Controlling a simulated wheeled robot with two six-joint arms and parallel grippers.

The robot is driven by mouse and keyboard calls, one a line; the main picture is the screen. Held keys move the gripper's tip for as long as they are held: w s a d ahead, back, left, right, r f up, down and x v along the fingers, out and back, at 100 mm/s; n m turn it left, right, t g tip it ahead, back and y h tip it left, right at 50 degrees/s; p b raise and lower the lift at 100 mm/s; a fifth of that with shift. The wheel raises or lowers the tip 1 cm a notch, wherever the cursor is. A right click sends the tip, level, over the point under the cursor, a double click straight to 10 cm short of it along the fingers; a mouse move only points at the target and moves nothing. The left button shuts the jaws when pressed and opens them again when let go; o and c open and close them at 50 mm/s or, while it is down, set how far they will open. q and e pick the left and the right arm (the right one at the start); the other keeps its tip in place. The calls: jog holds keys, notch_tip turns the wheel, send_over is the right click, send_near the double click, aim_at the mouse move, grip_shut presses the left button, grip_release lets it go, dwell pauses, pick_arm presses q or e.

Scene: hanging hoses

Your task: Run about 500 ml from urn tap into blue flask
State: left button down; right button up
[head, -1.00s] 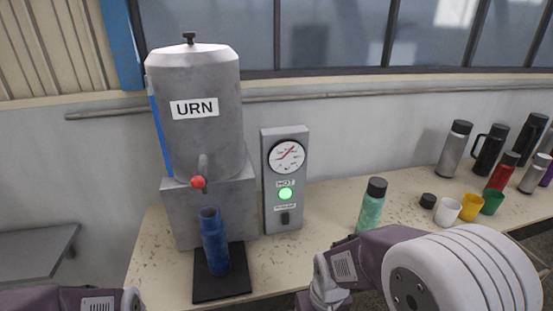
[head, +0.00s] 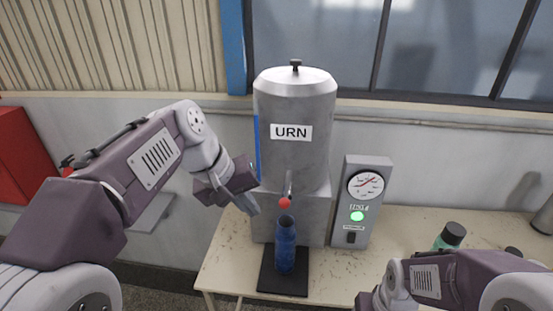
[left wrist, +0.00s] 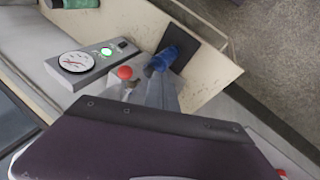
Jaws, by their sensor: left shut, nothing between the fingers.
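The grey urn (head: 296,150) stands on the table with a red-knobbed tap (head: 285,203) at its front. The blue flask (head: 286,245) stands upright on a black pad (head: 300,284), just below the tap. My left gripper (head: 255,208) is shut and empty, a little left of the tap and apart from it. The left wrist view shows the red tap knob (left wrist: 125,73) and the blue flask (left wrist: 158,61) beyond the gripper. My right arm is at the lower right of the head view; its fingertips are not visible. The flask's inside is hidden.
A grey panel (head: 366,205) with a dial and a lit green HOT lamp (head: 357,216) stands right of the urn. A green flask (head: 447,238) is farther right. A red box (head: 20,155) is at the far left. The table (head: 228,252) is clear left of the pad.

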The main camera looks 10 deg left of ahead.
pick_arm(q)
notch_tip(320, 180, up, 13)
jog(key=w+t+p, duration=0.1)
jog(key=p, duration=0.4)
jog(key=shift+w+a+t, duration=0.15)
jog(key=shift+w+t, duration=0.05)
jog(key=shift+t, duration=0.1)
pick_arm(e)
notch_tip(320, 180, up, 7)
jog(key=shift+r, duration=0.15)
pick_arm(q)
jog(key=p, duration=0.2)
send_near(286, 195)
jog(key=w, duration=0.2)
jog(key=f, duration=0.2)
jog(key=s+d+f, duration=0.1)
jog(key=f, duration=0.1)
jog(key=shift+s, duration=0.1)
pick_arm(e)
notch_tip(286, 195, up, 2)
jog(key=shift+r, duration=0.1)
